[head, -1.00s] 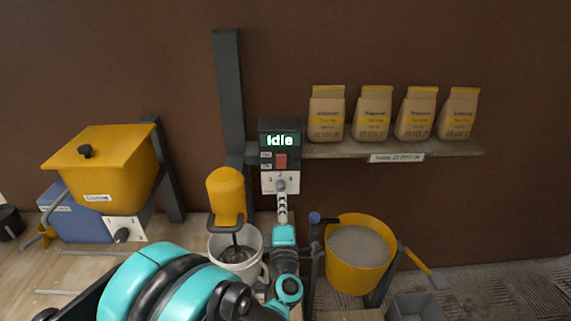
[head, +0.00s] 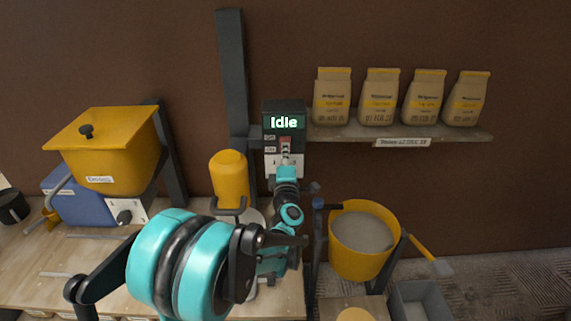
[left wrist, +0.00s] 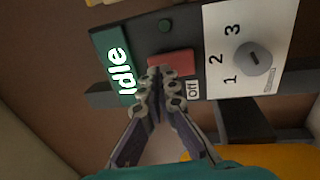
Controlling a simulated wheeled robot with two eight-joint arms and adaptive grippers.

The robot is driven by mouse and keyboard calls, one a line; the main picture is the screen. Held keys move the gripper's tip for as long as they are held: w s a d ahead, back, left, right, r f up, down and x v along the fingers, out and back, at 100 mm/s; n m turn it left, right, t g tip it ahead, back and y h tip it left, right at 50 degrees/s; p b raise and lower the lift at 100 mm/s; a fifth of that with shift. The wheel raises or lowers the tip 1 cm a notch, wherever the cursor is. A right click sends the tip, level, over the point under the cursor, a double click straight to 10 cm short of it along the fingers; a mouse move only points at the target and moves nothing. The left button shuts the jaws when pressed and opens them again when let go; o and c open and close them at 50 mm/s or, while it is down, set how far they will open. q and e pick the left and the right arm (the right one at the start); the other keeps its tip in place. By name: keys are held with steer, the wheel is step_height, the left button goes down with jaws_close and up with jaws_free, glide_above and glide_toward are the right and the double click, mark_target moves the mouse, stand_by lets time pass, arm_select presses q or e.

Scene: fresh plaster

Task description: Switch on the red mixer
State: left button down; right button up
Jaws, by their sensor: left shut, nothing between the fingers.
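A dark control box shows a display (head: 284,122) reading "Idle", which also shows in the left wrist view (left wrist: 119,70). Below the display is a red switch (left wrist: 176,62), with an "Off" label (left wrist: 193,90) beside it. A grey dial (left wrist: 253,58) marked 1, 2, 3 sits on a white plate below the switch. My left gripper (head: 286,150) is shut and empty, its tips (left wrist: 160,78) at the red switch, covering part of it; contact cannot be told. A yellow mixer body (head: 229,176) hangs left of the box. No red mixer body shows. My right gripper is not in view.
A dark post (head: 232,80) stands behind the mixer. A shelf (head: 340,132) with several paper bags (head: 380,97) is to the right. A yellow bucket (head: 360,260) of grey mix stands lower right.

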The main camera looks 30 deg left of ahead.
arm_select(q)
steer(key=shift+w+a+r, duration=0.1)
steer(key=shift+w+a, duration=0.1)
steer(key=shift+w, duration=0.15)
